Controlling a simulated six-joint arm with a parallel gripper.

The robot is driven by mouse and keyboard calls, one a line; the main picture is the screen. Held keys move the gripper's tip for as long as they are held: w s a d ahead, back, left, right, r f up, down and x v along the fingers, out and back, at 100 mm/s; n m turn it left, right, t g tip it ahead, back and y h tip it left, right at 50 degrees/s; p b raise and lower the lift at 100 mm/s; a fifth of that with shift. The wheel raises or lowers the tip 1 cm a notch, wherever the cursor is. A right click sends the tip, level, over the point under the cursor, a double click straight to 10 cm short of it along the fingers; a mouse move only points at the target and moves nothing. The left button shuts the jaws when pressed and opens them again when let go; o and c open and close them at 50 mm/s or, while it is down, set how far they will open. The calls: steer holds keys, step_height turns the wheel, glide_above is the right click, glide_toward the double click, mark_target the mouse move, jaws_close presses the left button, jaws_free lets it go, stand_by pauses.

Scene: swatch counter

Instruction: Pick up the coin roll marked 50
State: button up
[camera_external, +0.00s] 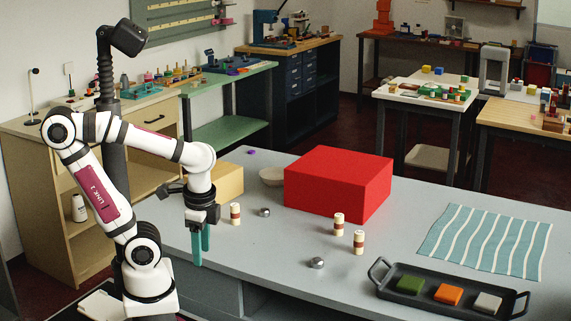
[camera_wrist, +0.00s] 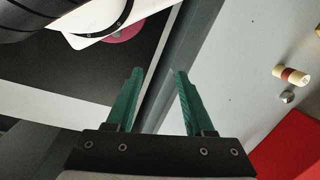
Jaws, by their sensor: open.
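Three cream coin rolls with a red-brown band stand upright on the grey counter. One (camera_external: 235,213) is at the left, closest to my gripper; the other two (camera_external: 339,224) (camera_external: 359,242) are in front of the red box. Their marks are too small to read in the external view. In the wrist view one coin roll (camera_wrist: 291,75) shows at the right edge; a faint mark on its end is not legible. My gripper (camera_external: 200,248) has green fingers pointing down, open and empty, left of the rolls near the counter's edge. It also shows in the wrist view (camera_wrist: 155,70).
A large red box (camera_external: 335,185) stands behind the two right rolls. A yellow block (camera_external: 228,181), a bowl (camera_external: 272,177) and two silver balls (camera_external: 265,212) (camera_external: 317,263) are nearby. A black tray (camera_external: 425,297) with coloured blocks and a striped cloth (camera_external: 490,240) lie at right.

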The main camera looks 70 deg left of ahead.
mark_target(360, 233)
steer(key=shift+o, duration=0.6)
steer(key=w+d+n+h, duration=0.5)
steer(key=n+h, duration=0.1)
steer(key=n, duration=0.4)
steer(key=w+a+n+t+h, duration=0.1)
steer(key=w+n, duration=0.3)
steer(key=w+a+r+n+t+h, duration=0.1)
steer(key=w+n+t+h, duration=0.1)
steer(key=w+n, duration=0.3)
steer(key=w+a+r+n+t+h, duration=0.1)
steer(key=w+a+n, duration=0.1)
steer(key=w+n, duration=0.2)
steer(key=shift+w+a+n+t+h, duration=0.1)
steer(key=shift+w+n+t+h, duration=0.2)
steer(key=shift+w+n+h, duration=0.15)
steer(key=w+a+n+t, duration=0.6)
steer(key=w+a+n, duration=0.2)
steer(key=a+n, duration=0.25)
steer(key=shift+y, duration=0.35)
steer(key=x, duration=1.4)
steer(key=shift+w+d+r, duration=0.25)
steer(key=shift+d+r, duration=0.05)
steer(key=shift+d, duration=0.1)
jaws_close()
